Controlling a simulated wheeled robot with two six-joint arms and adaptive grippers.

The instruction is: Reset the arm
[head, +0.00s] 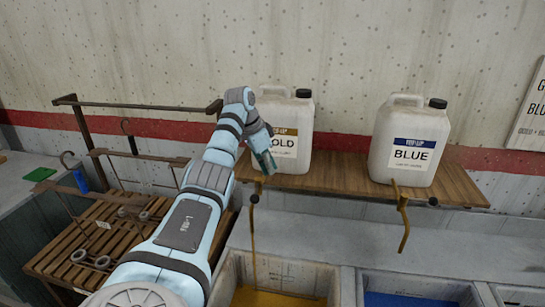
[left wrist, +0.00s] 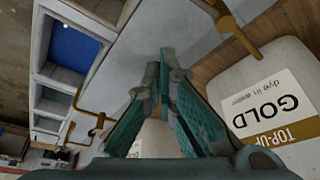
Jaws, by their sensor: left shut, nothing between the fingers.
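My left arm reaches in from the bottom left of the head view. Its gripper (head: 266,163) points down in front of the white jug labelled GOLD (head: 297,120), hiding part of the label. In the left wrist view the two teal fingers (left wrist: 165,75) come together at their tips with nothing held. The GOLD jug's label (left wrist: 264,110) shows upside down to the right of the fingers, apart from them. My right gripper is not in view.
The GOLD jug and a white BLUE jug (head: 408,142) stand on a wooden shelf (head: 340,178) against the wall. Brass taps (head: 403,218) hang below it, above gold (head: 275,300) and blue (head: 395,300) basins. A wooden rack with a metal rail (head: 140,106) stands left.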

